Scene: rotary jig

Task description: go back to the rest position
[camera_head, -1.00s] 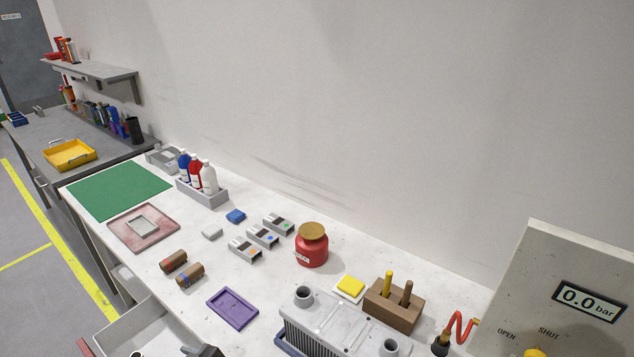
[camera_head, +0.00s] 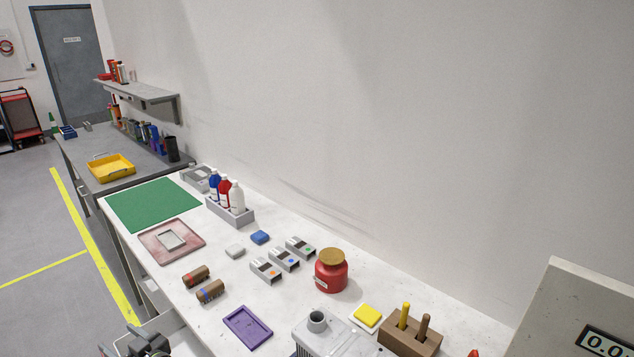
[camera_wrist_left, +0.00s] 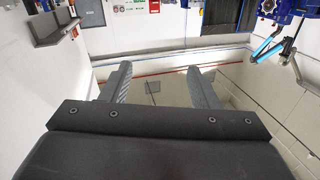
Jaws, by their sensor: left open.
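My left gripper (camera_head: 148,343) shows at the bottom left edge of the head view, low beside the front edge of the white bench (camera_head: 185,325). In the left wrist view its two fingers (camera_wrist_left: 158,88) stand wide apart with nothing between them. It is open and touches none of the things on the bench. My right gripper is not in either view.
The bench holds a green mat (camera_head: 152,204), a pink tray (camera_head: 150,247), two brown rolls (camera_head: 203,284), a purple tray (camera_head: 248,327), a red jar (camera_head: 331,273), a bottle rack (camera_head: 230,212) and a grey finned housing (camera_head: 335,340).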

